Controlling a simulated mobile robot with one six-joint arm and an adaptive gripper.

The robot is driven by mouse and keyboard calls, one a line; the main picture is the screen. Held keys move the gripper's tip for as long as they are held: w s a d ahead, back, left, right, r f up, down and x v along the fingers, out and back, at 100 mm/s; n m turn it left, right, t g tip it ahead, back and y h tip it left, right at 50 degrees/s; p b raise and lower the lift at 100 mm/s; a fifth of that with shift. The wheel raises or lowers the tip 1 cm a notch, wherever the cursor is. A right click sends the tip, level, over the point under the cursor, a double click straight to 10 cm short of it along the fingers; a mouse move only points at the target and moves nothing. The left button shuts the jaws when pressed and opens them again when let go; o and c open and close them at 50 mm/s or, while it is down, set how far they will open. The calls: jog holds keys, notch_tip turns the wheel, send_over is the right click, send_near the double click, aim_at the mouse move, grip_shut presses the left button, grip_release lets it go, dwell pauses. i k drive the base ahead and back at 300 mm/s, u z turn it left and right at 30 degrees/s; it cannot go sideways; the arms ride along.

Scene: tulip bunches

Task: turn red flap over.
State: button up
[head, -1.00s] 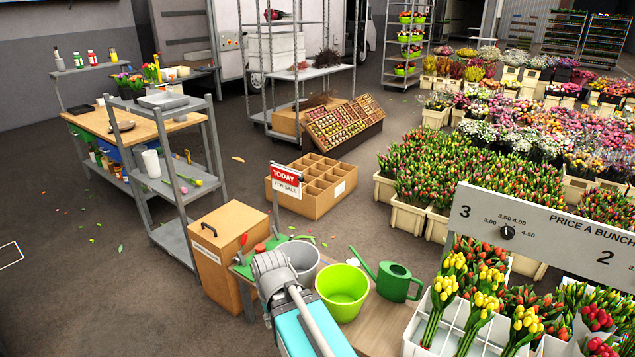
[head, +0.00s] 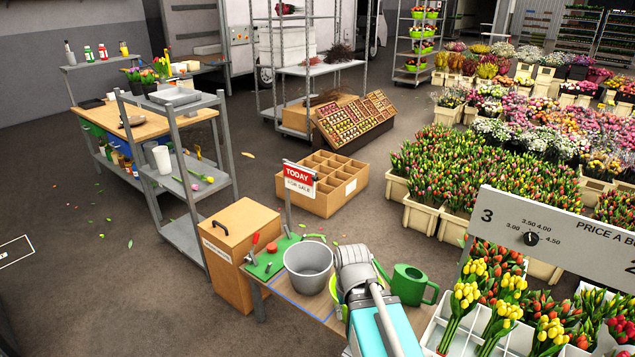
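The red flap (head: 299,174) reads "TODAY" in white and hangs as the top panel of a small sign on a grey post. Below it is a white panel (head: 299,188) reading "FOR SALE". The sign stands at the back of the small wooden table. My arm comes up from the bottom edge, and its grey upper end is over the table, right of and nearer than the sign, apart from the flap. The fingers of my gripper do not show, so its opening is hidden.
A grey bucket (head: 308,265) stands left of my arm, with a partly hidden lime bucket behind the arm. A green watering can (head: 411,285) is at right. A green board (head: 272,260) with a red-handled lever lies by the sign post. A price board (head: 558,240) stands at right.

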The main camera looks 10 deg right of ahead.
aim_at(300, 176)
jog(key=k, duration=0.65)
jog(key=u, duration=0.55)
jog(key=i, duration=1.75)
jog(key=z, duration=0.35)
